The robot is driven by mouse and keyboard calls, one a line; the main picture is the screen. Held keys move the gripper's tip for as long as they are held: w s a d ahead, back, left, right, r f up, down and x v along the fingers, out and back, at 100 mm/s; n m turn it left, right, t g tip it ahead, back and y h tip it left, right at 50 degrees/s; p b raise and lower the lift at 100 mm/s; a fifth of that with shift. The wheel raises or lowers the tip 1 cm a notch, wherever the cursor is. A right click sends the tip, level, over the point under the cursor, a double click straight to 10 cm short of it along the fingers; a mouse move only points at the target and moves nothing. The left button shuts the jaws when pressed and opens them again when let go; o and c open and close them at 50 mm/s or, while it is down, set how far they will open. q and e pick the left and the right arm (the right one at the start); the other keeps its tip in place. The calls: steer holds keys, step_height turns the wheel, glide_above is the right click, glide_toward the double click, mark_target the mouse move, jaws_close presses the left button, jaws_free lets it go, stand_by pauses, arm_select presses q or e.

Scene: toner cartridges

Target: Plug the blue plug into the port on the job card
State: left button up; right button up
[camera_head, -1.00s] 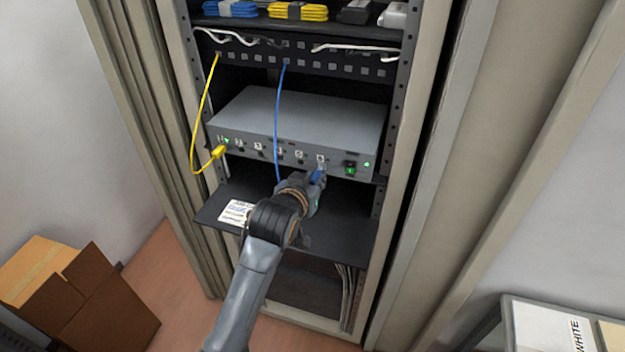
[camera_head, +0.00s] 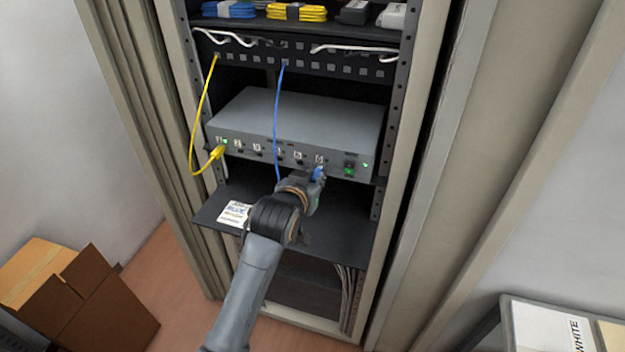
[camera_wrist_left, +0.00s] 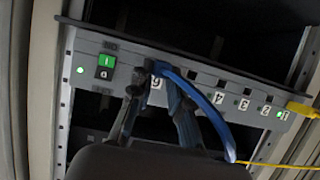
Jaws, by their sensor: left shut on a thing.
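My left gripper (camera_head: 317,180) is shut on the blue plug (camera_head: 319,172), right at the front of the grey switch box (camera_head: 310,115). In the left wrist view the blue plug (camera_wrist_left: 160,67) is between the fingertips (camera_wrist_left: 157,82), at the port labelled 6 (camera_wrist_left: 156,84). I cannot tell whether it is seated in that port or just in front of it. Its blue cable (camera_head: 277,120) runs up to the patch panel (camera_head: 300,58). The job card (camera_head: 235,213) lies on the shelf; its port number is too small to read. My right gripper is not in view.
A yellow plug (camera_head: 216,153) sits in port 1 at the box's left end, with a green light. A green-lit power switch (camera_head: 349,167) is just right of port 6. The black shelf (camera_head: 340,230) extends below the box. Rack posts (camera_head: 393,130) bound the sides.

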arm_select(q)
steer(key=shift+w+d, duration=0.2)
steer(key=shift+w, duration=0.3)
steer(key=o, duration=0.9)
steer(key=shift+w, duration=0.1)
